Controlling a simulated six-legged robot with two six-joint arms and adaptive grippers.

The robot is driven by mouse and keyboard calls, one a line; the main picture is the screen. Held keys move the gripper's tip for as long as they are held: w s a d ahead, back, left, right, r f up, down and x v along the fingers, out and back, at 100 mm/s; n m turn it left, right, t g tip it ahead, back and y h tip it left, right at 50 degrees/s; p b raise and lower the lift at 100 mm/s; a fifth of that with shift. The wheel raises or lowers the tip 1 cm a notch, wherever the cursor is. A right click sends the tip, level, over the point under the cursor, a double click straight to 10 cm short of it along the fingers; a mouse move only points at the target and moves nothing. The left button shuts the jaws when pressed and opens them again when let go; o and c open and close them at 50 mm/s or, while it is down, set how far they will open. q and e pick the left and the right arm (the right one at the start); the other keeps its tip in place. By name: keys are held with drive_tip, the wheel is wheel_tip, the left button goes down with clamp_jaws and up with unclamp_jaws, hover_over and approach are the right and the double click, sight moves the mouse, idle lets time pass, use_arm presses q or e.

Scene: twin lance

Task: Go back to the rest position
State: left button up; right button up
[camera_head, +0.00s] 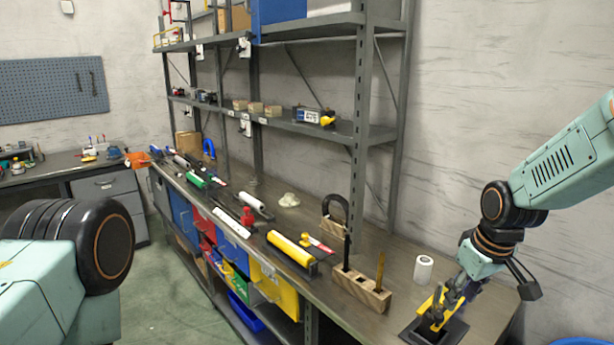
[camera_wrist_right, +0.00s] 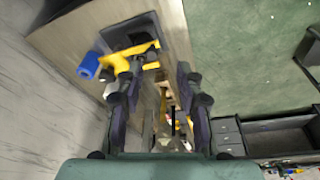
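My right gripper (camera_head: 446,303) is at the right end of the workbench (camera_head: 405,262), low over a dark square holder (camera_head: 455,333). In the right wrist view its two fingers (camera_wrist_right: 158,75) are spread apart, with nothing seen clamped between them. Only a joint and link of my left arm show at the left of the head view; my left gripper is out of view.
A wooden block with slots (camera_head: 362,289) and a white roll (camera_head: 423,269) stand left of my right gripper. A yellow roller-like tool (camera_head: 291,247) and several other tools line the bench. A grey shelf rack (camera_head: 361,110) rises behind. Green floor (camera_head: 170,300) is clear at left.

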drive_tip(key=s+a+f+m+t+b, duration=0.1)
drive_tip(key=s+a+f+b, duration=0.2)
drive_tip(key=f, duration=0.6)
drive_tip(key=s+a+f+m+b, duration=0.1)
drive_tip(key=s+f+m+b, duration=0.15)
drive_tip(key=s+f, duration=0.45)
drive_tip(key=s+a+f+m+t+b, duration=0.1)
drive_tip(key=s+a+f+b, duration=0.2)
drive_tip(key=f, duration=0.7)
drive_tip(key=s+f+g+b, duration=0.2)
drive_tip(key=s+f+b, duration=0.3)
drive_tip(key=s+f, duration=0.3)
drive_tip(key=s+f+g+b, duration=0.2)
drive_tip(key=s+f+b, duration=0.3)
drive_tip(key=s+f, duration=0.4)
drive_tip(key=s, duration=0.6)
drive_tip(key=shift+d+f+g, duration=0.15)
drive_tip(key=shift+f+g, duration=0.15)
drive_tip(key=shift+g, duration=0.1)
drive_tip(key=shift+s, duration=0.2)
